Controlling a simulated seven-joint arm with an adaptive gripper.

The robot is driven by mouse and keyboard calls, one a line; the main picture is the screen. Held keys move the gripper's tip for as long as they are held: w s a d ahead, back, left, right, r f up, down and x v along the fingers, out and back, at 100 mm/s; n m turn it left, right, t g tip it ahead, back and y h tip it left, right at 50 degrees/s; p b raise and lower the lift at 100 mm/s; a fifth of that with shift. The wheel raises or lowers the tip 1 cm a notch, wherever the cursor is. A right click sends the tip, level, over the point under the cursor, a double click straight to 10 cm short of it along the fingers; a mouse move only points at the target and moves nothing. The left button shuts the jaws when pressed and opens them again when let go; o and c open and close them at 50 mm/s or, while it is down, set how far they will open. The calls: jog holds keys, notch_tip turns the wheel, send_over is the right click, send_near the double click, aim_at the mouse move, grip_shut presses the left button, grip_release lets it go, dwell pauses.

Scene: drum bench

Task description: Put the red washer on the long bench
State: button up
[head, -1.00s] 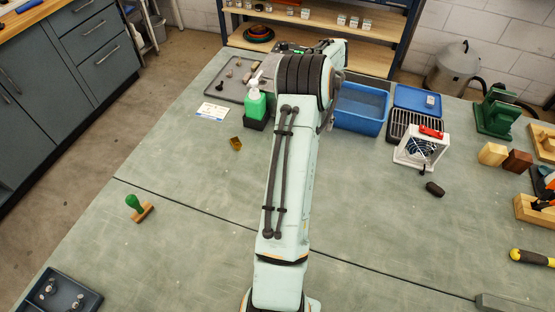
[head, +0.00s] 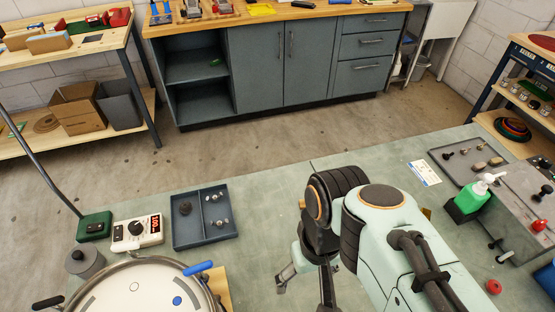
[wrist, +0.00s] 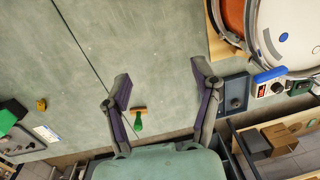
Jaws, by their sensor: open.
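I cannot make out a red washer for certain in either view. A small round red item (head: 493,287) lies at the right of the head view, too small to tell its shape. A long wooden-topped bench (head: 275,20) with grey cabinets stands across the floor at the back; I cannot tell if it is the long bench named. My gripper (wrist: 160,72) is open and empty in the wrist view, its fingers wide apart above the green table. In the head view my arm hides much of it.
The green table (head: 260,225) holds a dark divided tray (head: 205,217), a meter (head: 137,232) and a round drum (head: 145,290) at left.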

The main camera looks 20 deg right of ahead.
jog(key=shift+o, duration=0.5)
jog(key=s, duration=0.1)
jog(key=s+a+f+n, duration=0.1)
jog(key=shift+s+a, duration=0.2)
jog(key=shift+s, duration=0.1)
jog(key=shift+n, duration=0.3)
